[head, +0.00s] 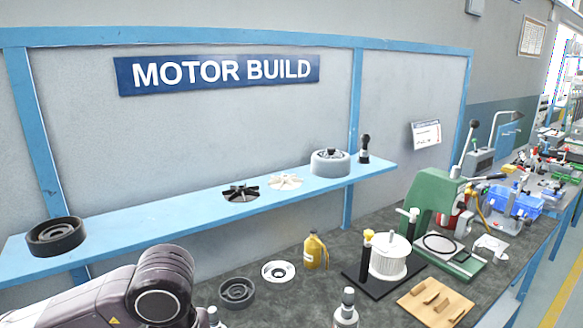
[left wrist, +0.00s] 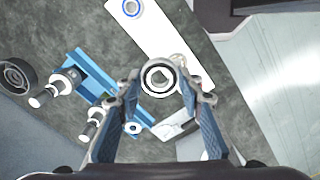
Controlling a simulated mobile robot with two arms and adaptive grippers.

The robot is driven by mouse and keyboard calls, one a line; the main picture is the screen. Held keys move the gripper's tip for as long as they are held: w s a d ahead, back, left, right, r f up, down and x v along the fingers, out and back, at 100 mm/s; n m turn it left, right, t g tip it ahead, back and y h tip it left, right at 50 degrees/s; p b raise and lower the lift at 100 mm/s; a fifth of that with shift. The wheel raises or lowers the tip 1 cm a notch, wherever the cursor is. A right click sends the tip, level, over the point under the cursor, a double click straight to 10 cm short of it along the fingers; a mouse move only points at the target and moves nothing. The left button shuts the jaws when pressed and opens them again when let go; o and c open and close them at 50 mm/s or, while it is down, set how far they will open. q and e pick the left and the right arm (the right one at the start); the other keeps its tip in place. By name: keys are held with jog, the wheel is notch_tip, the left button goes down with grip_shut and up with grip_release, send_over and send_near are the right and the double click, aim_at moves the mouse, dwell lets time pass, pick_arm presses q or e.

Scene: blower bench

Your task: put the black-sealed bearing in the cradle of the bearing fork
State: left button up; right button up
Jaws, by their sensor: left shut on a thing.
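In the left wrist view, my left gripper (left wrist: 160,84) is shut on a round bearing with a dark ring, the black-sealed bearing (left wrist: 158,78). It sits between the two fingertips, over the dark bench top. A blue fixture (left wrist: 97,72) with shaft-like parts lies to the left of the fingers and is partly hidden by the left one. I cannot tell whether it is the bearing fork, and no cradle shows clearly. The left gripper does not show in the head view, where only my arm shows at the bottom left. My right gripper is in neither view.
A white strip (left wrist: 160,35) holds a blue-ringed bearing (left wrist: 131,8). A dark ring-shaped part (left wrist: 16,75) is at far left.

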pick_arm(q)
jog(key=m, duration=0.2)
jog(key=a+m, duration=0.1)
jog(key=m, duration=0.2)
jog(key=shift+s+a, duration=0.15)
jog(key=shift+s, duration=0.05)
jog(key=m, duration=0.3)
jog(key=a+m, duration=0.1)
jog(key=shift+s+f+m, duration=0.1)
jog(key=shift+s+m, duration=0.15)
jog(key=shift+m, duration=0.05)
jog(key=m, duration=0.2)
jog(key=a+m, duration=0.1)
jog(key=m, duration=0.5)
jog(key=shift+s+a+f, duration=0.1)
jog(key=shift+s+a, duration=0.25)
jog(key=shift+s, duration=0.05)
jog(key=shift+w, duration=0.1)
